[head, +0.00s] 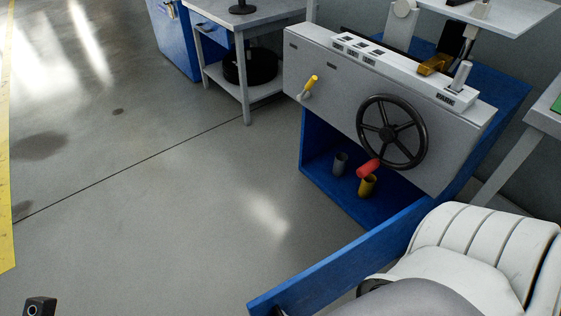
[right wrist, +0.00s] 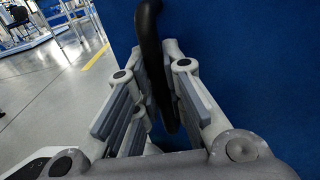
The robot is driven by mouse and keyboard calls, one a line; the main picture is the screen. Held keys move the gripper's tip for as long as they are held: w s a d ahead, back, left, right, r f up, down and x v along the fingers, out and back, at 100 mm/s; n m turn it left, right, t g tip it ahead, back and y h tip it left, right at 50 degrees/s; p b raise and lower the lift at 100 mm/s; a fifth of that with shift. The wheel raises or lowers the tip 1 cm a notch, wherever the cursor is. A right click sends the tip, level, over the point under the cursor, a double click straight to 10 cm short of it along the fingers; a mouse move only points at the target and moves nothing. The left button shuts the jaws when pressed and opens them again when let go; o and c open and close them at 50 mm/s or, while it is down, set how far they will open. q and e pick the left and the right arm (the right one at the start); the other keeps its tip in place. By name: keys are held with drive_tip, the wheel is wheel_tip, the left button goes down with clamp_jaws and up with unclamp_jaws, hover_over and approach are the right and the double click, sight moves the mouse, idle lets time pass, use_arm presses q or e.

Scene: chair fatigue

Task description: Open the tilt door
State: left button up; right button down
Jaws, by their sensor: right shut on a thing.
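A blue panel (head: 345,257), which looks like the tilt door, juts out from the machine's base toward the lower left in the head view. Its black handle shows only in part at the bottom edge. In the right wrist view the blue panel (right wrist: 250,70) fills the right side, with the black curved handle (right wrist: 149,30) in front of it. My right gripper (right wrist: 155,72) is shut on the handle, whose bar runs between the fingers. The right gripper's fingers cannot be made out in the head view. My left gripper's fingers are not visible.
A white ribbed seat (head: 480,240) stands right. Open floor lies left.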

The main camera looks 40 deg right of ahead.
drive_tip(key=c, duration=1.5)
unclamp_jaws()
drive_tip(key=s, duration=1.2)
drive_tip(key=shift+d, duration=0.3)
